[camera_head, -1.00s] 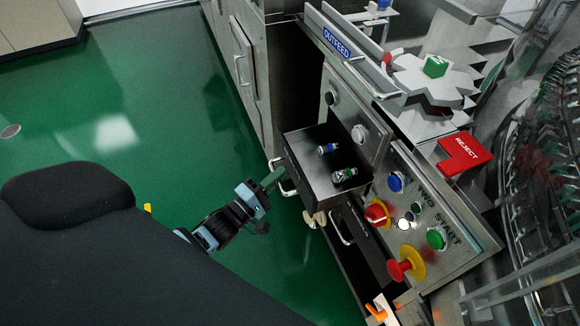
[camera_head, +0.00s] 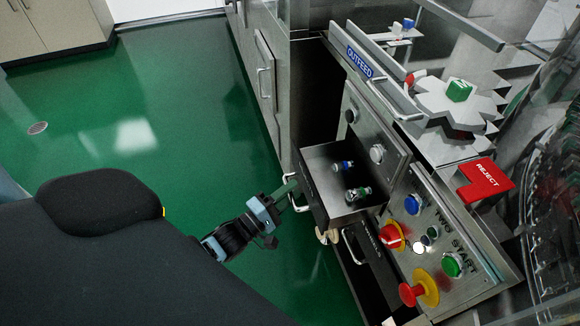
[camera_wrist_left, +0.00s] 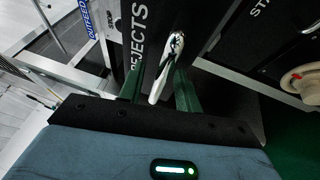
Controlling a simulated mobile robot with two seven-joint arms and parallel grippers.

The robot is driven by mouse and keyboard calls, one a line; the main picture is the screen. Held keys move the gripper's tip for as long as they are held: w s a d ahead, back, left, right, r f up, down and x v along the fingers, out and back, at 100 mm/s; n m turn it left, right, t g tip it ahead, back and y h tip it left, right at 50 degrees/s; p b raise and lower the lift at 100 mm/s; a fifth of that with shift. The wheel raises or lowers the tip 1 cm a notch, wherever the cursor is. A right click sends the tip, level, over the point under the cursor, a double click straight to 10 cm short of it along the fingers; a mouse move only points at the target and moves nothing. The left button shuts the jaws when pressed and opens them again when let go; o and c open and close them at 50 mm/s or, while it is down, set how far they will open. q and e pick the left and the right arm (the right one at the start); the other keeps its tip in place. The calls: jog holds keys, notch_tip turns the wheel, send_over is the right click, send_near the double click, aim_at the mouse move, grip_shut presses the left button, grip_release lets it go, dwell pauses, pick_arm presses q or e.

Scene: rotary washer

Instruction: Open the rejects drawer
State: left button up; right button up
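The rejects drawer (camera_head: 333,190) is a dark metal box sliding out of the machine, pulled out with its inside showing in the head view. Several small vials (camera_head: 357,193) lie in it. Its front, lettered REJECTS (camera_wrist_left: 137,40), shows in the left wrist view with a pale bar handle (camera_wrist_left: 166,68). My left gripper (camera_head: 287,191) is at this handle (camera_head: 298,197). In the left wrist view its two green fingers (camera_wrist_left: 159,82) stand apart on either side of the handle, with small gaps showing. My right gripper is not in view.
A second dark drawer front with a handle (camera_head: 352,247) is beside the rejects drawer. The control panel has a red knob (camera_head: 393,237), a green button (camera_head: 452,265) and a red emergency button (camera_head: 411,293). Green floor (camera_head: 190,110) is clear at left.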

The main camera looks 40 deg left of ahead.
pick_arm(q)
jog(key=v, duration=0.7)
jog(key=shift+s, duration=0.3)
